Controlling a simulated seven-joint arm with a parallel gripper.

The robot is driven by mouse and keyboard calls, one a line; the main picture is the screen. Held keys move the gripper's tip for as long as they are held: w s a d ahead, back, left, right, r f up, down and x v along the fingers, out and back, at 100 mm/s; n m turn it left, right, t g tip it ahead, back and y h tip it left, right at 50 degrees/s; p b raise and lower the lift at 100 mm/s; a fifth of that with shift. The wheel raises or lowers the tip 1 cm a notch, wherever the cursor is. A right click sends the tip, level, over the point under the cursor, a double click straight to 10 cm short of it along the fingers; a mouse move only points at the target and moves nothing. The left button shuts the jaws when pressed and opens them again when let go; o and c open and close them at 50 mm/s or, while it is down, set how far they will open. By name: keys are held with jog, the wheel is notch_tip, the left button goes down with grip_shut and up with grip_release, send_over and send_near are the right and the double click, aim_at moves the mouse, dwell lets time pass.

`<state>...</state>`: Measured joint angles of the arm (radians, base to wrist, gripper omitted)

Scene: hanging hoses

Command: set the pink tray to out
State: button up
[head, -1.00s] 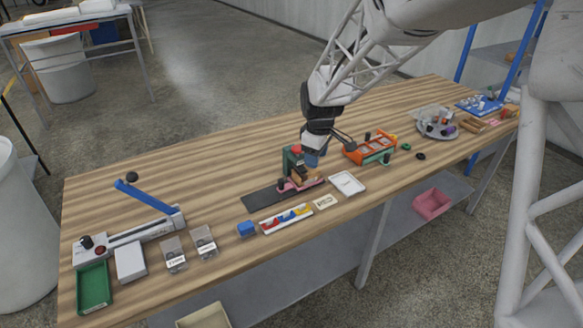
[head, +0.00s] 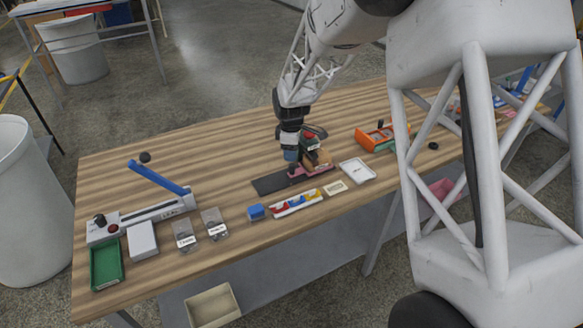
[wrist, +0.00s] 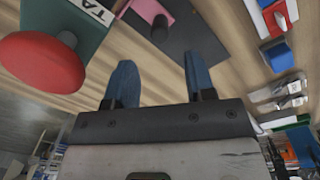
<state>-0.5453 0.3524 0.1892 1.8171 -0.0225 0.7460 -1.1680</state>
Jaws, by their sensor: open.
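The pink tray (head: 319,172) lies on the dark strip (head: 268,184) on the bench, partly under the green press with a red knob (head: 309,135). A dark upright knob (wrist: 160,28) stands on the pink tray, which also shows at the top of the wrist view (wrist: 145,10). My gripper (head: 290,158) is above the tray's left end, beside the press. In the wrist view its blue fingers (wrist: 160,78) are apart with nothing between them. The knob is ahead of the fingertips, apart from them in the picture. The tray's far part is hidden by the press.
The press's red knob (wrist: 40,62) is close to my fingers in the wrist view. A divided tray of coloured pieces (head: 296,202), a blue block (head: 256,212) and a white tray (head: 357,171) lie nearby. An orange rack (head: 374,138) stands to the right.

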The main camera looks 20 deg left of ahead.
aim_at(291, 165)
jog(key=shift+w+f, duration=0.1)
jog(key=shift+f, duration=3.8)
jog(key=shift+c, duration=0.2)
grip_shut()
